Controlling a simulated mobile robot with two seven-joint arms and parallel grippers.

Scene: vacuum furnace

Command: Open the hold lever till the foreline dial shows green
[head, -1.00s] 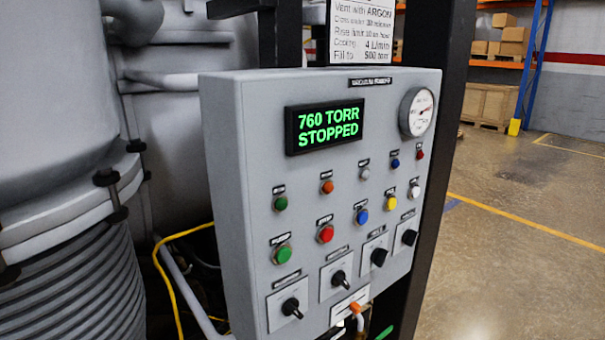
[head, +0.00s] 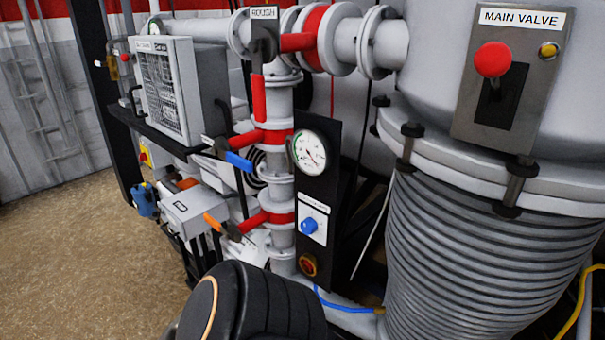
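A round white dial (head: 309,150) with a green arc at its left is mounted on a black upright plate beside the pipe stack; its needle is too small to read surely. Three levers show on the pipework: a red one (head: 259,97) hanging below a plate marked ROUGH, a blue-tipped one (head: 240,161) left of the dial, and an orange-tipped one (head: 212,222) lower left. No readable label tells me which is the hold lever. A dark rounded part of my own arm fills the bottom centre. Neither gripper's fingers are in view.
Below the dial are a blue knob (head: 309,226) and a red-yellow button (head: 308,264). The MAIN VALVE plate (head: 508,85) with a red-knobbed lever is at upper right, above grey bellows (head: 470,250). A grey pump box (head: 180,90) stands left. The floor at left is clear.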

